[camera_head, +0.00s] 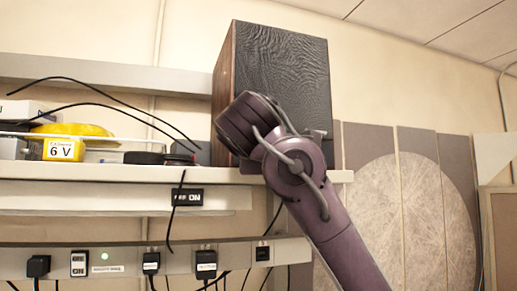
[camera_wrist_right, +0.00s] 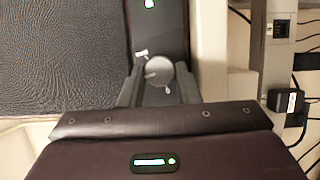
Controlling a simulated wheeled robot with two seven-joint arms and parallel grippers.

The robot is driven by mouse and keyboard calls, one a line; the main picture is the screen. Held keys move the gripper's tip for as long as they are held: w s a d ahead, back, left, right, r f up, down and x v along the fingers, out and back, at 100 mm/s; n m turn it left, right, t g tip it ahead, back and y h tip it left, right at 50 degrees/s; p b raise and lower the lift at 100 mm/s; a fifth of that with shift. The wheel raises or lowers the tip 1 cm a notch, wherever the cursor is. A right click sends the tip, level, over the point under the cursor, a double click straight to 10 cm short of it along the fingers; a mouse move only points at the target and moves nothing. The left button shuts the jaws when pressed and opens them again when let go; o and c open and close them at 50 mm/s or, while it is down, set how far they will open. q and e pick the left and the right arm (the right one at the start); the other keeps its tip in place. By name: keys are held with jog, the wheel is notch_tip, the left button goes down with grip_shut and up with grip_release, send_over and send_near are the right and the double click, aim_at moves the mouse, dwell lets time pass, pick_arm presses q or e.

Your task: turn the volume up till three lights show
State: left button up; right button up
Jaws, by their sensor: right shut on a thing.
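The speaker (camera_head: 280,70), a tall box with a dark textured front and brown wooden side, stands on the shelf. Its textured face (camera_wrist_right: 60,60) fills the left of the right wrist view. Beside that face is a dark panel (camera_wrist_right: 160,25) with a round grey knob (camera_wrist_right: 159,74) bearing pale marks. One lit whitish-green light (camera_wrist_right: 150,3) shows at the top edge; anything beyond is cut off. My right gripper (camera_wrist_right: 158,88) is shut on the knob, one finger either side. In the head view my right arm covers the speaker's lower front, hiding the knob and fingers. My left gripper is out of view.
The shelf (camera_head: 100,195) holds a yellow item with a 6 V label (camera_head: 62,149) and loose black cables left of the speaker. Below runs a power strip (camera_head: 125,258) with several plugs. Grey panels (camera_head: 410,150) with a large pale disc stand right.

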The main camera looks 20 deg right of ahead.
dwell(0.4)
jog(key=o, duration=1)
jog(key=shift+c, duration=0.2)
jog(key=shift+s, duration=0.1)
jog(key=b+v, duration=0.3)
jog(key=v, duration=0.4)
jog(key=shift+s+b, duration=0.3)
jog(key=shift+b, duration=0.05)
jog(key=shift+a+f, duration=0.1)
jog(key=shift+a, duration=0.05)
